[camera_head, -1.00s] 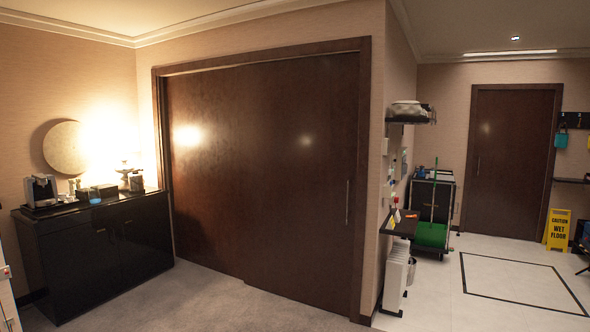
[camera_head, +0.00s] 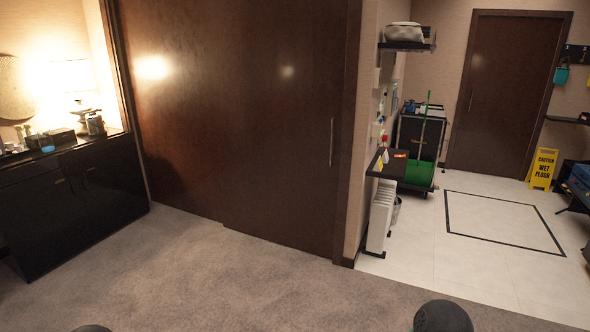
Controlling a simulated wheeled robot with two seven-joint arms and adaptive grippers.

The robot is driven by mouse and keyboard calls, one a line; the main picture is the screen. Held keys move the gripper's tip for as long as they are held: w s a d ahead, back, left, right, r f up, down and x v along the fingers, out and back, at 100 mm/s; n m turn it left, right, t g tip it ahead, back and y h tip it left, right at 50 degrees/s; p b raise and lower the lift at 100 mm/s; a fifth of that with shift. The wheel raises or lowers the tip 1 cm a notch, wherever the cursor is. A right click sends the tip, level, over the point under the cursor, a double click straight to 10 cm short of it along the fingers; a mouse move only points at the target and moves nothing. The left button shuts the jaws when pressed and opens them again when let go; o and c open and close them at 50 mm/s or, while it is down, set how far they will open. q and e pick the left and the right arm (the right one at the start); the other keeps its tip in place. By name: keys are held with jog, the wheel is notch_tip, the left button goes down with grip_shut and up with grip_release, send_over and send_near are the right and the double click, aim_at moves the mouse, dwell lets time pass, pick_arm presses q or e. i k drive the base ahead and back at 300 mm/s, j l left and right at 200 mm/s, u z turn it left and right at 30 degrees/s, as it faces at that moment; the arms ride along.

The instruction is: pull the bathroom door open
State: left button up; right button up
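A wide dark-brown wooden door (camera_head: 235,130) fills the middle of the head view, with panels that overlap like a sliding door. A thin vertical bar handle (camera_head: 332,142) is near its right edge. A second dark-brown door (camera_head: 503,95) stands shut at the far right, beyond the tiled floor, with a small handle (camera_head: 470,101) near its left edge. I cannot tell from the picture which is the bathroom door. Both look closed. Neither of my grippers is in view; only dark rounded parts, likely of my own arms, show at the bottom edge.
A black cabinet (camera_head: 85,190) with a lamp stands at the left. A wall shelf (camera_head: 384,163), white radiator (camera_head: 381,218) and cleaning cart (camera_head: 418,145) line the passage. A yellow wet-floor sign (camera_head: 543,169) stands near the far door. The carpet (camera_head: 245,275) ahead is clear.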

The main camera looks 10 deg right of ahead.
aim_at(275, 69)
jog(key=i+l+z, duration=0.1)
jog(key=i+z, duration=0.35)
jog(key=i, duration=1.65)
